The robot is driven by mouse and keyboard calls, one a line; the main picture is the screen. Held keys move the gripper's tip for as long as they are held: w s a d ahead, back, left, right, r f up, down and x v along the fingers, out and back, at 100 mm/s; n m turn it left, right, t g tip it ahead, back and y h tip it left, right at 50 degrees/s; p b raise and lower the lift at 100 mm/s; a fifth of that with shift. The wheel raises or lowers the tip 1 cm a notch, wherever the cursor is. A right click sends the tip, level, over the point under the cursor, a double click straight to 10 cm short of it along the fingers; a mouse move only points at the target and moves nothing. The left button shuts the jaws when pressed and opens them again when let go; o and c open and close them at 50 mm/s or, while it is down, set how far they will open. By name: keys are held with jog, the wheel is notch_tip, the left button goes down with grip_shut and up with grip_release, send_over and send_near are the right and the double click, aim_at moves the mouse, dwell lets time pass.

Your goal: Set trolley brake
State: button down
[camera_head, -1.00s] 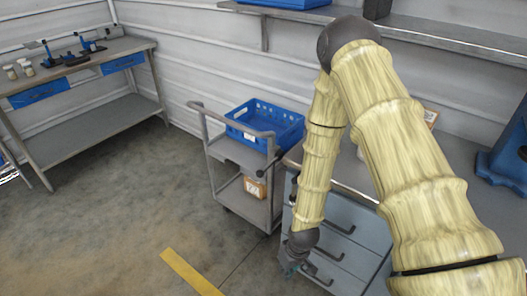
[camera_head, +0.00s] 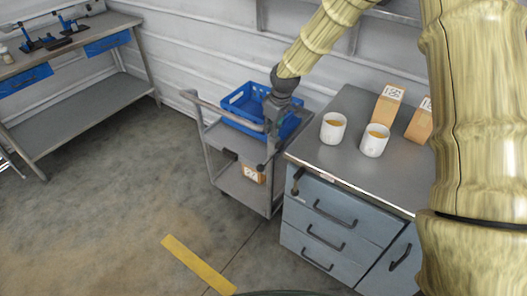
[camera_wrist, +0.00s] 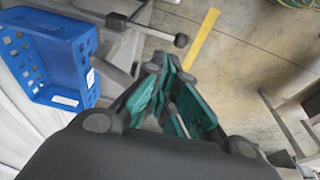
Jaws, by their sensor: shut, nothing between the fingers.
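The grey trolley (camera_head: 240,190) stands left of the drawer cabinet, with a blue crate (camera_head: 246,101) on its top shelf. In the wrist view the crate (camera_wrist: 50,55) is at the left. A grey lever with a dark round knob (camera_wrist: 181,40) shows there beyond my fingers; I cannot tell for certain that it is the brake. My gripper (camera_wrist: 168,80), with teal fingers, is shut and empty, a little short of the knob in the picture. In the head view my dark wrist is above the trolley's near right corner; the fingertips are hard to make out.
The cabinet (camera_head: 325,225) is close on the right, with two white cups (camera_head: 333,128) (camera_head: 374,140) and boxes (camera_head: 389,105) on top. A box (camera_head: 254,173) lies on the trolley's lower shelf. A workbench (camera_head: 75,112) stands at the left. Open floor lies between, with a yellow stripe (camera_head: 198,266).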

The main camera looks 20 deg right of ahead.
jog(key=x, duration=0.2)
jog(key=p, duration=0.5)
send_near(270, 158)
jog(key=w+a+f, duration=0.1)
jog(key=a+f, duration=0.2)
jog(key=f, duration=0.3)
jog(key=shift+w+f, duration=0.3)
jog(key=shift+w, duration=0.05)
jog(key=shift+f+b, duration=0.15)
jog(key=shift+b, duration=0.15)
jog(key=shift+s+a+f+b, duration=0.1)
jog(key=shift+a+f+b, duration=0.1)
jog(key=shift+f+b, duration=0.4)
